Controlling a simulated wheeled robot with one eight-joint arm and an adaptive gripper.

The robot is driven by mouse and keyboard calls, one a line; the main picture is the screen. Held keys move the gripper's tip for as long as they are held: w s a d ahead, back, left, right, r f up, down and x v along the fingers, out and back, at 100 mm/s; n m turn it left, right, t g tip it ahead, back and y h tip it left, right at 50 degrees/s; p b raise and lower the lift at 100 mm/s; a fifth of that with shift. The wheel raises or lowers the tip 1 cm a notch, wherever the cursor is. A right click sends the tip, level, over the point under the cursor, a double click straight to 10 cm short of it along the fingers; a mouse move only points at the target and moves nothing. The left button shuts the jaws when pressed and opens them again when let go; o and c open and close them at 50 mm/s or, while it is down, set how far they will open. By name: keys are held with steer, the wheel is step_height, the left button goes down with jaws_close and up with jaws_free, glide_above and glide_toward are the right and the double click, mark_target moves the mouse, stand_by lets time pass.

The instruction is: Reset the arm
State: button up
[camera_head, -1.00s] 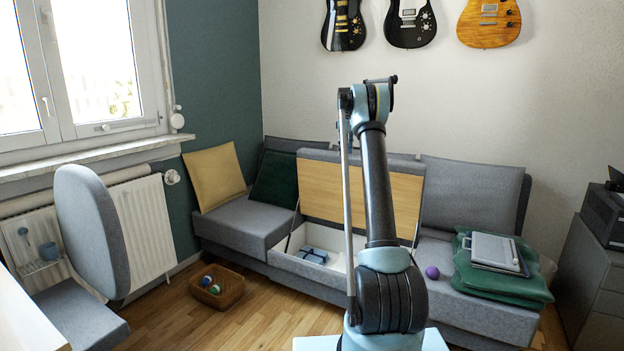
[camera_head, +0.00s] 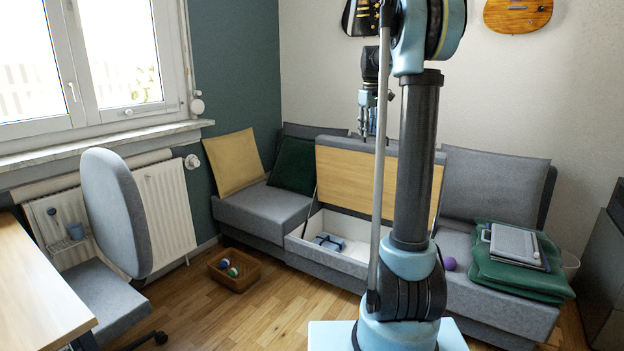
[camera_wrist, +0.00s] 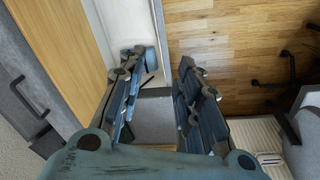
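My arm stands raised in front of the sofa in the head view. My gripper (camera_head: 367,122) points down to the left of the upper arm link, in front of the back wall and sofa. In the wrist view my gripper (camera_wrist: 161,62) has its two fingers spread with a gap between them, and nothing is held. The fingertips are small in the head view, and the arm hides part of the sofa.
The sofa's storage box (camera_head: 300,248) is open with its wooden lid (camera_head: 345,180) up and a blue item (camera_head: 329,241) inside. A basket (camera_head: 236,280) with balls stands on the floor. A chair (camera_head: 115,210) and desk (camera_head: 40,285) are at left. A purple ball (camera_head: 449,264) lies beside green cushions (camera_head: 520,278).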

steer(key=s+a+f+m, duration=0.1)
steer(key=s+f, duration=0.2)
steer(key=s, duration=0.6)
steer(key=s+f+m, duration=0.1)
steer(key=s+f, duration=0.1)
steer(key=s, duration=0.7)
steer(key=s+a+f+m, duration=0.1)
steer(key=s+f+m, duration=0.15)
steer(key=s, duration=0.75)
steer(key=s+a+f+m+t, duration=0.1)
steer(key=s+f+m, duration=0.1)
steer(key=s+f, duration=1.5)
steer(key=shift+s+f, duration=0.4)
steer(key=shift+s, duration=0.35)
steer(key=shift+w+f, duration=0.2)
steer(key=shift+w, duration=0.3)
